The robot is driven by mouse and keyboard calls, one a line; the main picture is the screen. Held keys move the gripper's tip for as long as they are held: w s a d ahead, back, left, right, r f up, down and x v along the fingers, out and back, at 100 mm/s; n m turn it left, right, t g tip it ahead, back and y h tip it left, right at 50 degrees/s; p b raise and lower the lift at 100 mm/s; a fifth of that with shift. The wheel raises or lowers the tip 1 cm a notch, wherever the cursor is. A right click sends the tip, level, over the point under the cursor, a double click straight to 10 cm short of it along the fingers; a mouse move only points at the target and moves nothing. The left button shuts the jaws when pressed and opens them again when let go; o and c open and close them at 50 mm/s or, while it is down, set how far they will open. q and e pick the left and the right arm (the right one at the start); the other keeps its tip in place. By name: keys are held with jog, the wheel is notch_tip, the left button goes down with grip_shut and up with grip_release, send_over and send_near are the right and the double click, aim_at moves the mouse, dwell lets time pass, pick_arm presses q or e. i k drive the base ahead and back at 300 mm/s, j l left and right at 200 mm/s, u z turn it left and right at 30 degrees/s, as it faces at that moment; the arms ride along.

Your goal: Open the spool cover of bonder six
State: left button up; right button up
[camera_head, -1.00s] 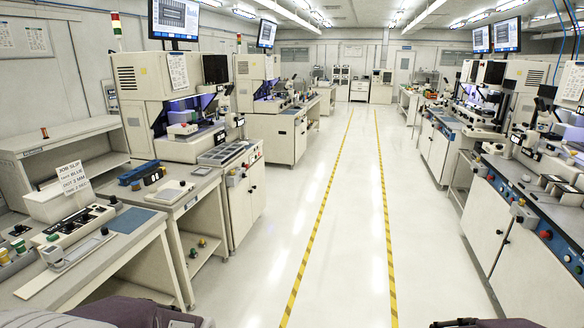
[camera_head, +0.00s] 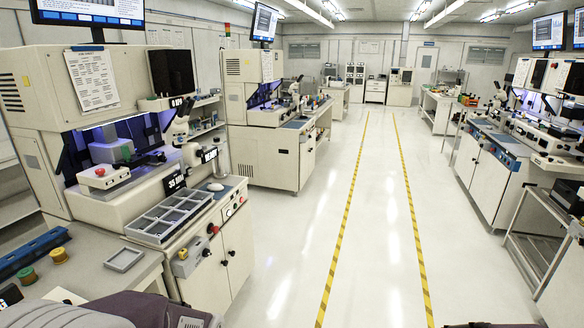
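A large cream bonder (camera_head: 110,75) stands close on the left, with a purple-lit work area, a microscope (camera_head: 180,128) and a card reading "35 MM" (camera_head: 175,182). A second bonder (camera_head: 245,90) stands farther along the left row. Another bonder (camera_head: 548,80) stands on the right. I cannot read a number on any of them that marks bonder six, and I cannot make out a spool cover for certain. Only parts of my arms show at the bottom edge; neither gripper's fingers are in view.
A compartmented grey tray (camera_head: 168,215) sits on the near left bonder's front. A green spool (camera_head: 27,275), a yellowish spool (camera_head: 59,255) and a small tray (camera_head: 125,259) lie on the left bench. A metal cart (camera_head: 535,235) stands at right. The white aisle (camera_head: 375,220) between yellow-black lines is clear.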

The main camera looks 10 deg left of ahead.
aim_at(178, 63)
jog(key=i+l+u, duration=0.1)
jog(key=i+u, duration=0.25)
jog(key=i+l+u, duration=0.3)
jog(key=i, duration=0.25)
jog(key=i+l+u, duration=0.55)
jog(key=u, duration=0.15)
jog(key=i+l+u, duration=0.45)
jog(key=l+u, duration=0.2)
jog(key=i+l+u, duration=0.15)
jog(key=l+u, duration=0.15)
jog(key=i+l+u, duration=0.1)
jog(key=l+u, duration=0.55)
jog(key=l, duration=0.15)
